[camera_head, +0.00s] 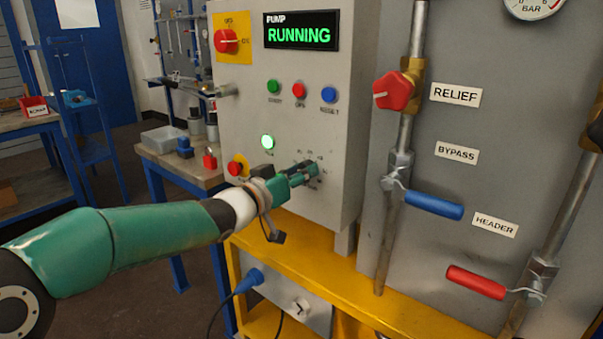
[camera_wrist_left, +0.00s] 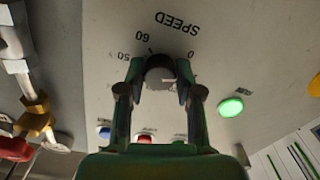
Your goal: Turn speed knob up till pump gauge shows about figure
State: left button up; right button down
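The speed knob (camera_wrist_left: 160,76) is a dark round knob on the grey panel. The wrist view shows it upside down, with "SPEED", "60", "50" and "0" printed around it. My left gripper (camera_wrist_left: 160,72) has one finger on each side of the knob and appears closed on it. In the head view my left gripper (camera_head: 303,173) reaches the lower right of the pump cabinet (camera_head: 345,110) and hides the knob. The gauge (camera_head: 535,5), marked BAR, is cut by the top edge, and its reading cannot be told. My right gripper is out of view.
The display (camera_head: 300,35) reads PUMP RUNNING. Green (camera_head: 273,87), red (camera_head: 299,90) and blue (camera_head: 329,95) buttons sit below it, and a lit lamp (camera_head: 267,142) is above my wrist. A red relief handle (camera_head: 393,91), blue lever (camera_head: 435,205) and red lever (camera_head: 475,282) stand to the right.

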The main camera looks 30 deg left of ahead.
pick_arm(q)
grip_shut()
jog(key=shift+m, duration=0.4)
jog(key=m+b, duration=0.4)
jog(key=m, duration=0.9)
jog(key=shift+f+b, duration=0.1)
jog(key=shift+b, duration=0.2)
